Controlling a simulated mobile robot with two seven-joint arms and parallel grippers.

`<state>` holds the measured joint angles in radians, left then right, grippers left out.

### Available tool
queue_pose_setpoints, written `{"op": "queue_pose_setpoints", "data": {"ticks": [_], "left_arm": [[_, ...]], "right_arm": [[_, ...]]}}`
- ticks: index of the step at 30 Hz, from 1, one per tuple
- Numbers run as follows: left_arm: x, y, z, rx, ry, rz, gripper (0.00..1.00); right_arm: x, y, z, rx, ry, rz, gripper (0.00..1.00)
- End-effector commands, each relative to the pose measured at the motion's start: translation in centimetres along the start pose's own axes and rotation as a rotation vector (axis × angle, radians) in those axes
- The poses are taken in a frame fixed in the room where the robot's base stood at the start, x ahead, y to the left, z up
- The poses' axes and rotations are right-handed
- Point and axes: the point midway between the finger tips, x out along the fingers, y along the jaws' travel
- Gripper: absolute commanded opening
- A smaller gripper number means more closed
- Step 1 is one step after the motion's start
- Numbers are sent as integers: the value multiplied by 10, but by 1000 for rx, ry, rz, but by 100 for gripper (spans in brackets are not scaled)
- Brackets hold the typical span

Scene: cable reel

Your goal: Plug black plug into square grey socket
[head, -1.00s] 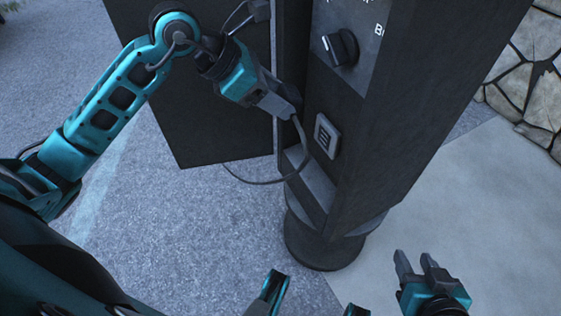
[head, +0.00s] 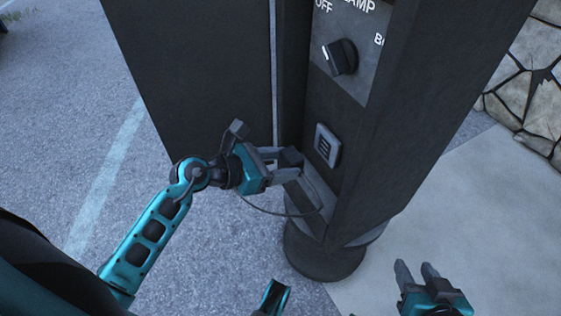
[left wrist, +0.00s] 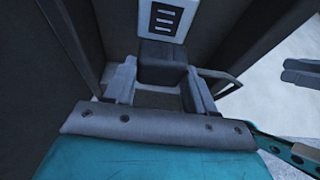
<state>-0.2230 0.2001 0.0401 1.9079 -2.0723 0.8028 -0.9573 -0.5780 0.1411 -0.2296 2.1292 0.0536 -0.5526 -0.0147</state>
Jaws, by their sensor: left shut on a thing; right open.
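The black plug (head: 291,157) is held between the fingers of my left gripper (head: 284,166), which is shut on it. In the left wrist view the plug (left wrist: 162,63) sits between the fingertips, just below the socket in the picture. The square grey socket (head: 327,145) is on the front of the dark pillar; its slotted face also shows in the left wrist view (left wrist: 163,18). The plug is to the left of the socket and looks apart from it. My right gripper (head: 416,274) is open and empty at the lower right.
The dark pillar (head: 400,120) has a rotary knob (head: 340,57) above the socket and an open door (head: 190,70) at left. A ledge (head: 308,207) lies below the socket. Paving to the right of the pillar is clear; a stone wall (head: 530,90) stands beyond.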

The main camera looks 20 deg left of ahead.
Motion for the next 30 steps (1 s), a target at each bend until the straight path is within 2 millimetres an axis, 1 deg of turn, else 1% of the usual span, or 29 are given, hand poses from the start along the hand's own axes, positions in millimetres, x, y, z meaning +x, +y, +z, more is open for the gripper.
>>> {"op": "queue_pose_setpoints", "data": {"ticks": [5, 15, 21, 30], "left_arm": [[6, 0, 3, 0, -3, 0, 19], [35, 0, 15, 0, -3, -1, 19], [48, 0, 21, 0, -3, 0, 19], [54, 0, 23, 0, -1, -1, 19]], "right_arm": [[0, 0, 0, 0, 0, 1, 45], [2, 1, 3, 0, -3, 1, 45], [3, 0, 5, 0, -7, 0, 45], [3, 0, 3, 0, -4, -2, 45]]}}
